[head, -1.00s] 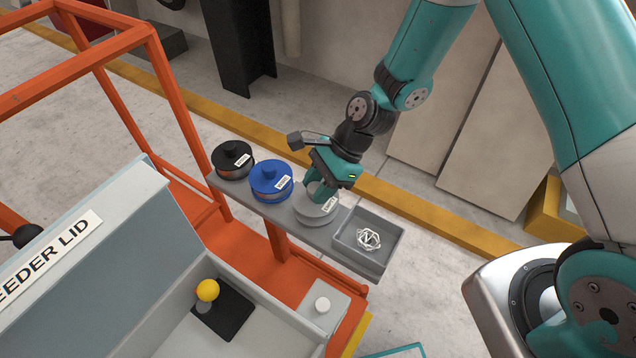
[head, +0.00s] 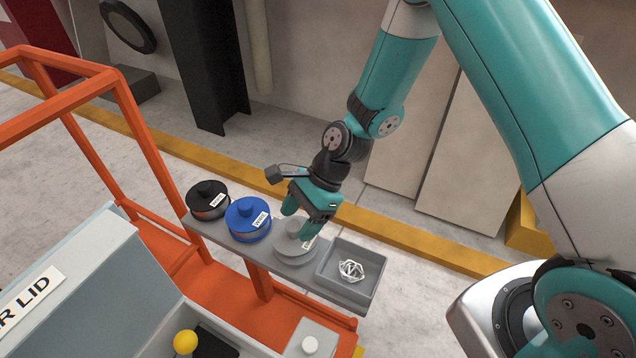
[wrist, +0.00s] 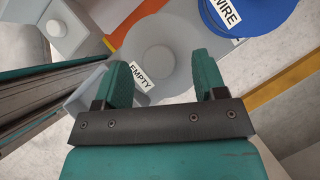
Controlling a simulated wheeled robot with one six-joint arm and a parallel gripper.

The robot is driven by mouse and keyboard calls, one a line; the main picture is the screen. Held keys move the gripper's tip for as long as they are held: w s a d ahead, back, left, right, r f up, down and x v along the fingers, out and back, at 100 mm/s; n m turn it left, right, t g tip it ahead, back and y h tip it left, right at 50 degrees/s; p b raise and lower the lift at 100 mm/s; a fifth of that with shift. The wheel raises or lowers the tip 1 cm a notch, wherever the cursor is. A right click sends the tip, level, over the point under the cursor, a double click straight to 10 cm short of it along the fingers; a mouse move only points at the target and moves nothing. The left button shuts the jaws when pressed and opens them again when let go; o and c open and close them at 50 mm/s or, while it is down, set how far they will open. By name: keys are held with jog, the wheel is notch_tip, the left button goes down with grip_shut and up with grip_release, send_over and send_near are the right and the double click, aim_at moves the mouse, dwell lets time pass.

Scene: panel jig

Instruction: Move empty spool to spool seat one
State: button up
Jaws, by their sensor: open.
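The empty spool (head: 296,248) is light grey with a small round hub and an "EMPTY" label. It sits on the grey shelf (head: 235,247), right of the blue spool (head: 248,218) labelled "WIRE". My gripper (head: 298,222) is open around or just above the hub; the contact is unclear. In the wrist view the empty spool (wrist: 160,62) lies beyond my gripper (wrist: 160,70), its hub between the two teal fingers. No mark in these frames lets me identify spool seat one.
A black spool (head: 207,201) stands at the shelf's left end. A grey tray (head: 334,284) with white tangled scrap is at its right end. The orange frame (head: 130,100) rises at left. A yellow knob (head: 185,342) and white knob (head: 310,346) stand below.

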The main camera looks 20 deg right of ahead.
jog(key=b+v, duration=0.2)
jog(key=v, duration=1.4)
jog(key=s+a+r+n+h, duration=0.1)
jog(key=s+r+n, duration=0.2)
jog(key=s+n, duration=0.3)
jog(key=s+a+r+n+t+b, duration=0.1)
jog(key=s+r+n, duration=0.2)
jog(key=s+n, duration=0.4)
jog(key=s+a+r+n+h, duration=0.1)
jog(key=s+r+n, duration=0.1)
jog(key=s+n, duration=0.4)
jog(key=n, duration=0.3)
jog(key=shift+s+a+r+t+h, duration=0.2)
jog(key=shift+s+r+t+h, duration=0.1)
jog(key=shift+r+t, duration=0.1)
dwell(0.3)
